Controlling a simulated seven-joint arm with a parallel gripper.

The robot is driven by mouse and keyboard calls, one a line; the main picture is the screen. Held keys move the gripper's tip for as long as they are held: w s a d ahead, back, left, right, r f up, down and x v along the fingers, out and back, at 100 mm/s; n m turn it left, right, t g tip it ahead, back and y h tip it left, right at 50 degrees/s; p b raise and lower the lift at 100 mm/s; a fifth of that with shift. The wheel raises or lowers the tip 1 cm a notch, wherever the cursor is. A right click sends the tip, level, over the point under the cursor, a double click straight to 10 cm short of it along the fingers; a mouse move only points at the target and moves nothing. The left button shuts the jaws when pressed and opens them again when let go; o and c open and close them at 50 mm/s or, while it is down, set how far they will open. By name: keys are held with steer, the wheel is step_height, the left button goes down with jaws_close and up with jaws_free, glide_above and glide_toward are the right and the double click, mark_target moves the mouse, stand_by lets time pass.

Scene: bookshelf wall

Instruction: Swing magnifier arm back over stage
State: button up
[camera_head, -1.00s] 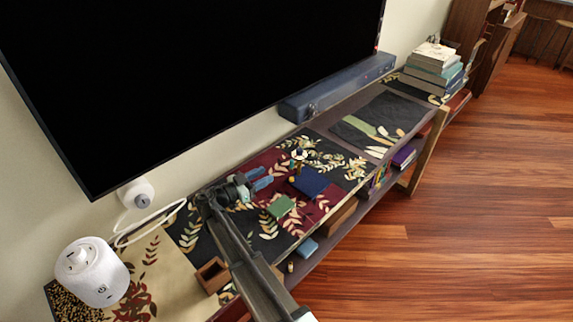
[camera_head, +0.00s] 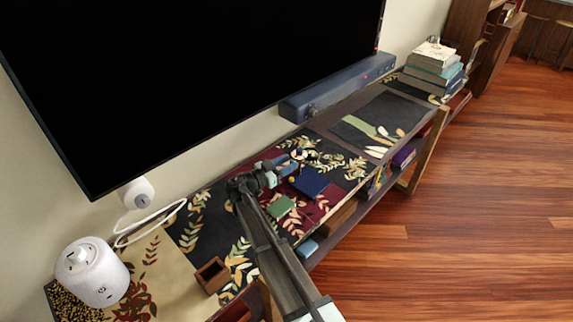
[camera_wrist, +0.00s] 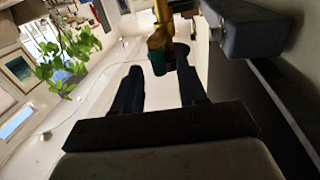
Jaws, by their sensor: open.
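The magnifier (camera_head: 302,153) is a small brass and dark object on the patterned shelf top, just past my gripper's tips in the head view. Its parts are too small there to tell the arm from the stage. In the wrist view a brass piece with a dark green end (camera_wrist: 159,45) stands ahead, between the lines of my fingers. My gripper (camera_head: 285,164) is open; its two dark fingers (camera_wrist: 160,85) are apart with nothing clearly between them. I cannot tell whether a finger touches the brass piece.
A wooden box (camera_head: 212,275) and a white round device (camera_head: 92,272) are at left. The soundbar (camera_head: 337,88) and television (camera_head: 200,80) stand behind. Books (camera_head: 434,65) are stacked at the far end.

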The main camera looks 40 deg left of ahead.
jaws_close()
stand_by(0.4)
steer(key=shift+w+a+m+g+h, duration=0.15)
steer(key=shift+a+m+g+h, duration=0.5)
steer(key=shift+m+h, duration=0.65)
steer(key=shift+w+a+m+g+h, duration=0.15)
steer(key=shift+a+m+g+h, duration=0.6)
steer(key=shift+h, duration=0.95)
steer(key=shift+w+a+m+g+h, duration=0.15)
steer(key=shift+a+m+g+h, duration=0.4)
steer(key=shift+m+h, duration=0.8)
steer(key=shift+d, duration=0.1)
jaws_free()
